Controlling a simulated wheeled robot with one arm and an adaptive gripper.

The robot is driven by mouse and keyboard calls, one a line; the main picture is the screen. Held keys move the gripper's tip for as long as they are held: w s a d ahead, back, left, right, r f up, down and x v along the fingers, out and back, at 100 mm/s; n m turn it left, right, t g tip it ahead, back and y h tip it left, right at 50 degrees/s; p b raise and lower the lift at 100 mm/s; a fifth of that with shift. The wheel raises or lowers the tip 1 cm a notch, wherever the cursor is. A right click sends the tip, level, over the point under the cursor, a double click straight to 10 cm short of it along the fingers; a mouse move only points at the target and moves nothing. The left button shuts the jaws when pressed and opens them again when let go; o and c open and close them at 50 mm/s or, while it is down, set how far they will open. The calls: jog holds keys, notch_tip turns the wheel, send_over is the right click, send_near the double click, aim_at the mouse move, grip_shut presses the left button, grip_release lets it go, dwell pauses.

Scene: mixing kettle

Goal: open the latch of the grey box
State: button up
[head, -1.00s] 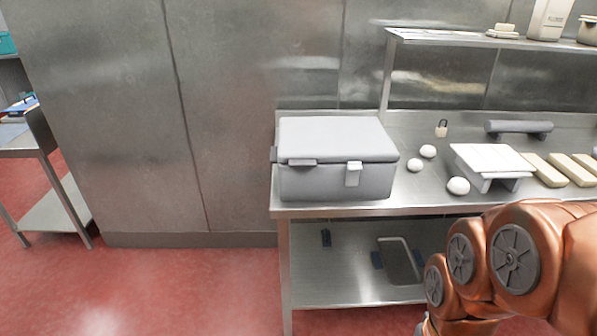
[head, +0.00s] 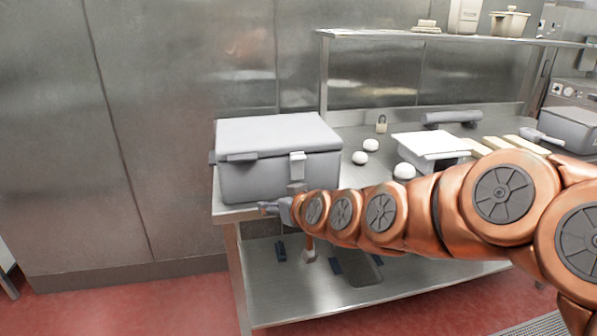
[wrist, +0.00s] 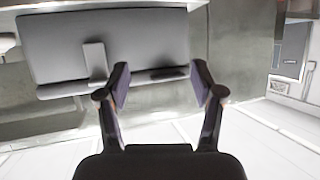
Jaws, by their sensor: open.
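The grey box (head: 270,180) stands at the left end of the steel table, with its lid down. Its pale latch (head: 297,166) lies upright across the lid seam on the front face, right of a grey lid handle (head: 242,157). My gripper (head: 278,202) is low in front of the box, below the latch. In the wrist view, which appears upside down, my gripper (wrist: 160,77) is open and empty. The box front (wrist: 130,40) lies beyond the fingers. The latch (wrist: 95,60) is left of the left finger, and the dark handle (wrist: 169,73) shows between the fingertips.
White round pieces (head: 371,145), a white stand (head: 432,146) and a small padlock (head: 381,124) are on the table (head: 345,176) right of the box. A raised shelf (head: 450,38) runs behind. A lower shelf (head: 300,285) lies underneath.

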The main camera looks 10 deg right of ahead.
aim_at(300, 160)
jog(key=shift+w+d+r+m+t+h+b, duration=0.6)
jog(key=shift+w+d+t, duration=0.55)
jog(key=shift+w, duration=1.6)
jog(key=shift+w+d+r+m+t+h+b, duration=0.35)
jog(key=shift+w+d+t+h, duration=0.4)
jog(key=shift+w+d, duration=1.4)
jog(key=shift+w+d+r+m+t+h+b, duration=0.35)
jog(key=shift+w+d+m+t+h+b, duration=0.45)
jog(key=shift+w, duration=2.5)
jog(key=shift+n, duration=0.25)
grip_shut()
